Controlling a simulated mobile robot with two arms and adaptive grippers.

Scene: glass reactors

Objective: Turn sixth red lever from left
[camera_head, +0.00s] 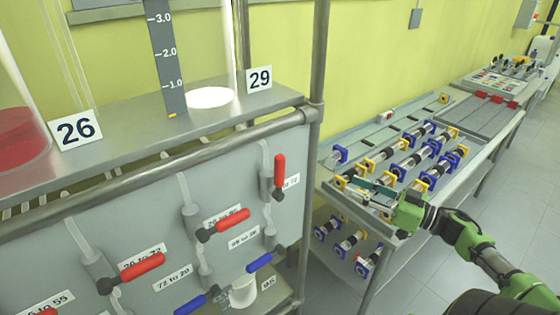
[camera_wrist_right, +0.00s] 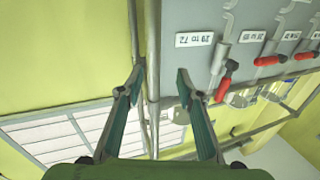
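Several red levers sit on the grey panel in the head view. The rightmost red lever (camera_head: 279,172) stands upright beside a label ending in 72. Another red lever (camera_head: 232,220) is tilted near sideways, lower left of it, and a further red lever (camera_head: 142,266) lies farther left. The panel's left part is cut off, so I cannot count to the sixth. My right gripper (camera_head: 348,187) is open and empty, right of the panel and apart from the levers. In the right wrist view its fingers (camera_wrist_right: 160,84) are spread, with a red lever (camera_wrist_right: 222,88) right of them.
Blue levers (camera_head: 261,262) sit lower on the panel. A metal post (camera_head: 316,90) stands at the panel's right edge, between the levers and my right gripper. A bench (camera_head: 400,240) with several blue and yellow fittings lies behind and below the gripper. Floor at right is clear.

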